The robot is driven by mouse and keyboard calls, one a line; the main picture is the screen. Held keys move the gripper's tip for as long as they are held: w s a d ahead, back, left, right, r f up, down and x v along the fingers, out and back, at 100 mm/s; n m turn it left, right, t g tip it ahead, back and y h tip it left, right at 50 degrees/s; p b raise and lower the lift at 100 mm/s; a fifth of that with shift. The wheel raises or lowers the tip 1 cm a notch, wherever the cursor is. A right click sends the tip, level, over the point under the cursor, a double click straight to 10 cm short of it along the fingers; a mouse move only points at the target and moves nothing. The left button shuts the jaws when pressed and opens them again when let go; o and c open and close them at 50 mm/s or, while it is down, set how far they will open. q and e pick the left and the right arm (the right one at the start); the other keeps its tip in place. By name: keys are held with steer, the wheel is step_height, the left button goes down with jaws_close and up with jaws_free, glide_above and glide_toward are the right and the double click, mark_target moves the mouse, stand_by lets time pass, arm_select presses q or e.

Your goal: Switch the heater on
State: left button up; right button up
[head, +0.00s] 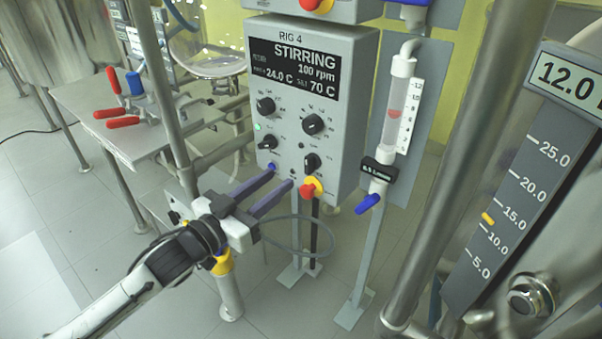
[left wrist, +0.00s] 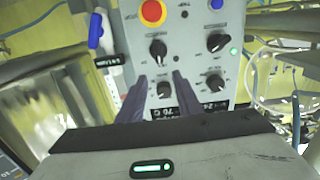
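The RIG 4 control box (head: 352,70) faces me. Its display (head: 300,75) reads STIRRING, 100 rpm, 24.0 C, SET 70 C. Dark knobs sit below: upper left (head: 265,105), upper right (head: 313,124), lower left (head: 268,142), lower right (head: 312,162). Their labels are too small to read, so I cannot tell which is the heater's. A green lamp (head: 258,127) glows at the left. My left gripper (head: 281,176) is open and empty before the panel's lower part. In the left wrist view, its fingers (left wrist: 159,76) flank the upper right knob (left wrist: 163,88); contact is not visible.
A red-and-yellow stop button (head: 312,188) is on the panel's lower right. A blue-handled valve (head: 368,204) hangs under the glass tube (head: 398,105) to the right. A steel post (head: 470,130) stands nearer. Red-handled clamps (head: 122,122) are on the left bench.

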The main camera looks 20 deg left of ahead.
mark_target(306, 159)
arm_select(q)
steer(key=b+x, duration=0.1)
steer(key=x, duration=0.8)
steer(key=shift+w+d, duration=0.15)
steer(key=shift+w, duration=0.2)
steer(key=shift+f, duration=0.1)
jaws_close()
